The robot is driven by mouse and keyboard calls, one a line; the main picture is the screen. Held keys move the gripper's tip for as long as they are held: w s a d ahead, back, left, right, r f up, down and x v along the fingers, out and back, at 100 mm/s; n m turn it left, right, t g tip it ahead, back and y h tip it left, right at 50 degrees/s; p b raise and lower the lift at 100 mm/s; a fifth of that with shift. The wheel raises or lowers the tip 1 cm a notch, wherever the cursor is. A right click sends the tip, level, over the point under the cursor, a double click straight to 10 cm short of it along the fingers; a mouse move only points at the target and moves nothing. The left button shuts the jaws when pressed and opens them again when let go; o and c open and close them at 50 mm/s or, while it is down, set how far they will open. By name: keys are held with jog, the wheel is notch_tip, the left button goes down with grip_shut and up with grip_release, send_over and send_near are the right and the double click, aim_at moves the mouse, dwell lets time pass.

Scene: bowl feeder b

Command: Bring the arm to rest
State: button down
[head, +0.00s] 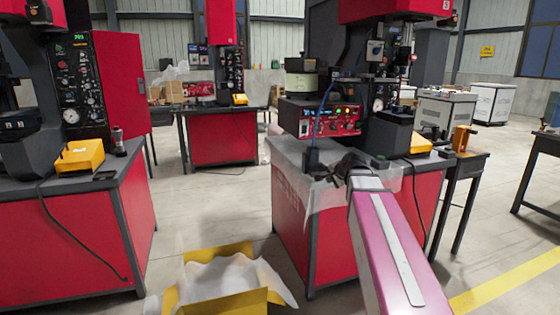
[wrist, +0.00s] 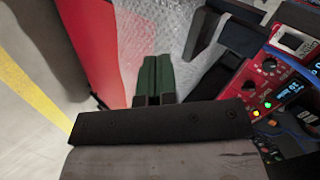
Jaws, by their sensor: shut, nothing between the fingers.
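My gripper (wrist: 156,76) shows in the wrist view as two dark green fingers side by side, shut with nothing between them. Behind them is clear bubble wrap (wrist: 185,30) on the workbench. In the head view my pink arm reaches from the lower right to the middle red workbench (head: 310,215). The dark end of the arm is over the wrap-covered top, in front of the machine there. The fingertips are hard to make out in that view, and I cannot tell whether they touch the wrap.
A red control box (head: 320,118) with lit buttons stands just behind my arm's end, with a blue cable. An open yellow box (head: 228,302) with white wrapping lies on the floor. Another red workbench (head: 60,235) stands left.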

jog(key=s+f+n+g+h, duration=0.1)
jog(key=s+f+n+g, duration=0.3)
jog(key=s+f, duration=0.7)
jog(key=s+a+f+n+g+h, duration=0.1)
jog(key=s+f+n+g, duration=0.4)
jog(key=s+f, duration=0.6)
notch_tip(320, 180, down, 7)
jog(key=shift+s+a+r+n+h, duration=0.2)
jog(key=shift+a+n+h, duration=0.1)
jog(key=shift+n+h, duration=0.55)
